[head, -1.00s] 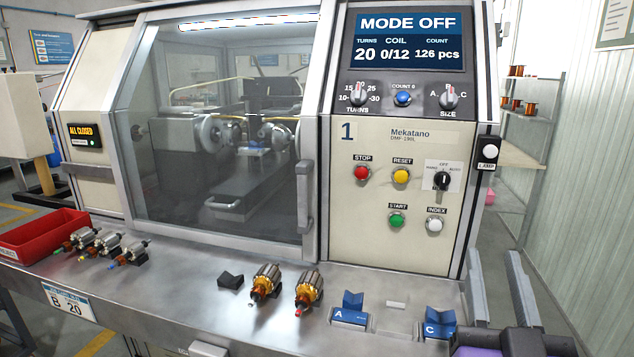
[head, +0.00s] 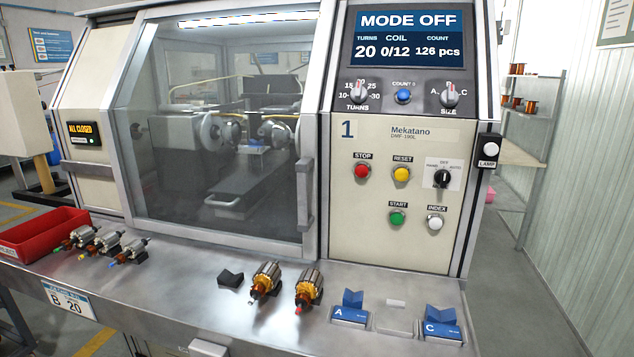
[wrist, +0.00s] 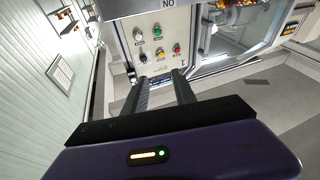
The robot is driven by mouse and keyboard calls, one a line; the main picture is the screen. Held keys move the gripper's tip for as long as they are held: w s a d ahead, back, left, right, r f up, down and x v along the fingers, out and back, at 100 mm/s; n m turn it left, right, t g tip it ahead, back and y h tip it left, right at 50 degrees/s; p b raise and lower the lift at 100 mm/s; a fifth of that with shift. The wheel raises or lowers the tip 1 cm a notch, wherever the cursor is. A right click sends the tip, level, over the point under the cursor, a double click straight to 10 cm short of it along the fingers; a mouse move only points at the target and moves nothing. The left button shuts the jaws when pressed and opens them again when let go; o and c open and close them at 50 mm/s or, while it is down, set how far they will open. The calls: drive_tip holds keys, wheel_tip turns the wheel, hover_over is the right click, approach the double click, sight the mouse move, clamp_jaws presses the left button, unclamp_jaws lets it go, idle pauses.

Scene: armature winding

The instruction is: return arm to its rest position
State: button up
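My gripper (wrist: 160,84) shows in the wrist view, with its two dark fingers apart and nothing visible between them. It is clear of the winding machine (wrist: 165,38), whose button panel lies beyond the fingertips. In the head view my arm and gripper are out of sight. The machine's control panel (head: 408,225) stands upright there, and its display (head: 408,38) reads MODE OFF, turns 20, coil 0/12, 126 pcs. The machine's window door (head: 215,130) is closed.
Two copper-wound armatures (head: 266,281) (head: 308,288) lie on the steel front shelf (head: 190,290). Blue holders A (head: 350,315) and C (head: 442,329) stand at its right. Several armatures and a red bin (head: 40,232) are at left. The floor (head: 540,290) right of the machine is clear.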

drive_tip(key=s+d+f+g, duration=0.1)
drive_tip(key=s+f+g, duration=0.2)
drive_tip(key=s+f, duration=0.4)
drive_tip(key=s+d+f+m+g, duration=0.1)
drive_tip(key=s+f+g, duration=0.2)
drive_tip(key=s+f, duration=0.5)
drive_tip(key=s, duration=0.7)
drive_tip(key=shift+s+d+f+g, duration=0.2)
drive_tip(key=shift+s+d+g, duration=0.05)
drive_tip(key=shift+s+g, duration=0.05)
